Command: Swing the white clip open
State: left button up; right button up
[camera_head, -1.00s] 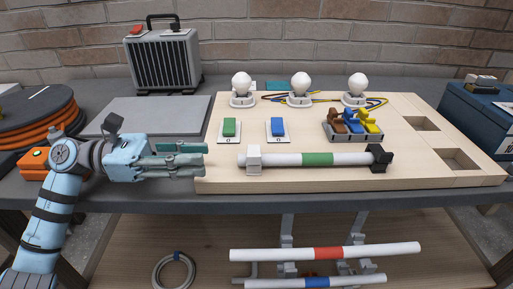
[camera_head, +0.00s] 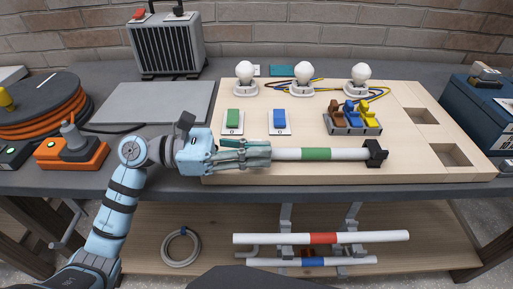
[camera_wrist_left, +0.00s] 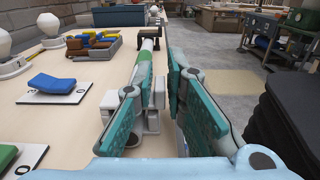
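The white clip (camera_wrist_left: 152,118) shows in the left wrist view, partly hidden by the fingers; in the head view my gripper covers it. It stands at the left end of the white tube (camera_head: 342,154) with a green band (camera_head: 316,154). A black clip (camera_head: 376,154) is around the tube's right end. My left gripper (camera_head: 262,155) lies along the tube's line at the white clip's place. In the left wrist view its fingers (camera_wrist_left: 158,82) are apart, with part of the clip and tube seen between them. I cannot tell whether they touch it. My right gripper is not in view.
On the wooden board (camera_head: 420,165) are a green switch (camera_head: 233,118), a blue switch (camera_head: 279,119), several bulb holders and a block of coloured levers (camera_head: 352,117). An orange tool (camera_head: 72,150) is at left. More tubes (camera_head: 320,238) hang below the table edge.

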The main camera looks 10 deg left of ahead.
pick_arm(q)
jog(key=shift+r, duration=0.1)
grip_shut()
